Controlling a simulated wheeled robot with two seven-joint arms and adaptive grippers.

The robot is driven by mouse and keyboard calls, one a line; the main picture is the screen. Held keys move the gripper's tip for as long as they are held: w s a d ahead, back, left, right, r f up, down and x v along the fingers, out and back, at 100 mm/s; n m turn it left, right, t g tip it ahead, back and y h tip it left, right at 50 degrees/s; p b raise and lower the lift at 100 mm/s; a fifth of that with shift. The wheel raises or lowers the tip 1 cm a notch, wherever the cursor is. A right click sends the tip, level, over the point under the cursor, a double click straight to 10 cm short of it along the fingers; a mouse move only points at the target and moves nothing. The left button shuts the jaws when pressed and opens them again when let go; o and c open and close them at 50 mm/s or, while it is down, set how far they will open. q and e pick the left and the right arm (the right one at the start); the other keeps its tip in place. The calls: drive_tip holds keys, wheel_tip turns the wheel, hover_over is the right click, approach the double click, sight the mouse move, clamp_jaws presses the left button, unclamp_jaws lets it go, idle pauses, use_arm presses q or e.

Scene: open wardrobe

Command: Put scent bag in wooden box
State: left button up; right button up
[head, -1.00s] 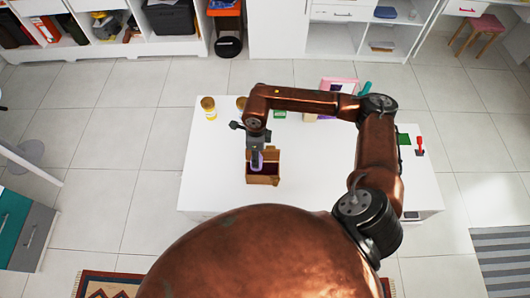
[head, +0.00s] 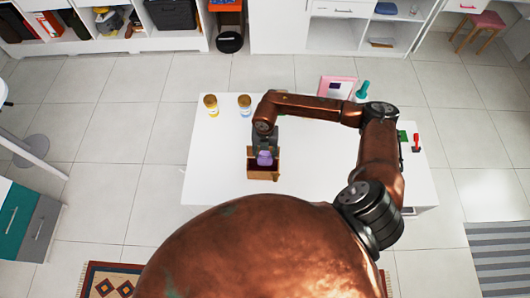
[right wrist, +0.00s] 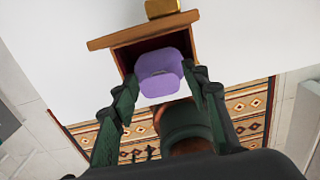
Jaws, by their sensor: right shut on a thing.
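The purple scent bag (head: 265,158) is held at the open wooden box (head: 263,174) on the white table. My right gripper (head: 264,152) is above the box and shut on the bag. In the right wrist view, the bag (right wrist: 160,75) lies between the fingertips (right wrist: 160,82), in front of the box's dark opening. The box (right wrist: 125,39) shows its brown rim there. I cannot tell whether the bag touches the box floor. My left gripper is not in view.
Two yellow-lidded jars (head: 211,106) stand on the table left of my right arm. A pink-framed item (head: 337,88) and a teal bottle (head: 362,91) are at the back. A red-handled item (head: 416,143) lies at the right.

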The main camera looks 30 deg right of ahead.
drive_tip(key=shift+f+b, duration=1.1)
drive_tip(key=shift+f, duration=0.85)
drive_tip(key=shift+f+b, duration=1.35)
drive_tip(key=shift+f, duration=0.5)
drive_tip(key=o, duration=1.1)
drive_tip(key=shift+o, duration=0.2)
drive_tip(key=shift+r+p, duration=2.25)
drive_tip(key=shift+r, duration=1.35)
drive_tip(key=shift+f, duration=0.1)
